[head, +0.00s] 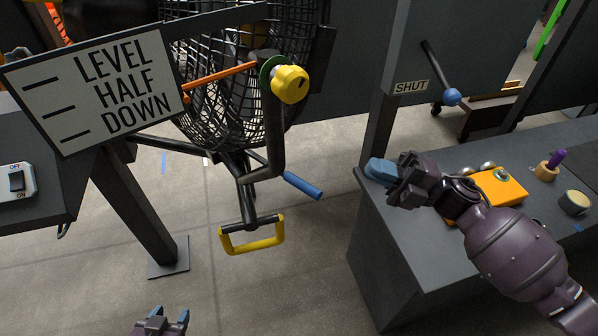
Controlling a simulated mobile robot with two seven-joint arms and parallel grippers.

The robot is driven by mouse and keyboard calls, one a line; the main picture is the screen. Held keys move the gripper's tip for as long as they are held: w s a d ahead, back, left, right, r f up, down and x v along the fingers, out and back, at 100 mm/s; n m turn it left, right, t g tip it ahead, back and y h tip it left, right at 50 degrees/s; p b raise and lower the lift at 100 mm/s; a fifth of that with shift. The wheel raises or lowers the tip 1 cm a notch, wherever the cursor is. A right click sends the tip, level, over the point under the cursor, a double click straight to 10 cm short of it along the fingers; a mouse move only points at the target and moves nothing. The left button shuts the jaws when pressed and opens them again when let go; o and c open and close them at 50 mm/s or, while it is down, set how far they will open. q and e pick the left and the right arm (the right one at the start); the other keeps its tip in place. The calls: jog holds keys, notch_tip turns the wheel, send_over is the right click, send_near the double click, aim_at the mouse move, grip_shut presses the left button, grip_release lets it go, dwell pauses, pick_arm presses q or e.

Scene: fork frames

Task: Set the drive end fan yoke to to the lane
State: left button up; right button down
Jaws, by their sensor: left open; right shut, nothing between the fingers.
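A caged fan (215,105) of black wire mesh hangs at the top centre on a dark yoke frame. A yellow knob (290,84) with a green disc behind it sits at its side. An orange rod (220,73) runs from near the knob toward a sign (98,92) reading LEVEL, HALF, DOWN, with a mark beside each word. Below the fan are a blue-gripped lever (303,186) and a yellow loop handle (252,247). My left gripper (169,315) is open at the bottom edge, below and apart from these. My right gripper (380,171) is shut and empty over the bench corner.
The dark bench (400,285) at right carries an orange box (500,187), a wooden holder with a purple handle (551,166) and a round tin (575,203). A blue-knobbed lever (451,96) is by a SHUT label (411,87). An OFF/ON switch (17,181) is at left.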

jog(key=s+a+r+n+g+p, duration=0.1)
jog(key=a+g, duration=0.1)
jog(key=a, duration=0.5)
jog(key=s+a+r+n+g+p, duration=0.1)
jog(key=a+n+g, duration=0.1)
jog(key=a, duration=0.4)
jog(key=shift+s+a+r+h+p, duration=0.15)
jog(key=shift+s+a+h+p, duration=0.15)
jog(key=shift+s+a+p, duration=0.1)
jog(key=shift+a, duration=0.1)
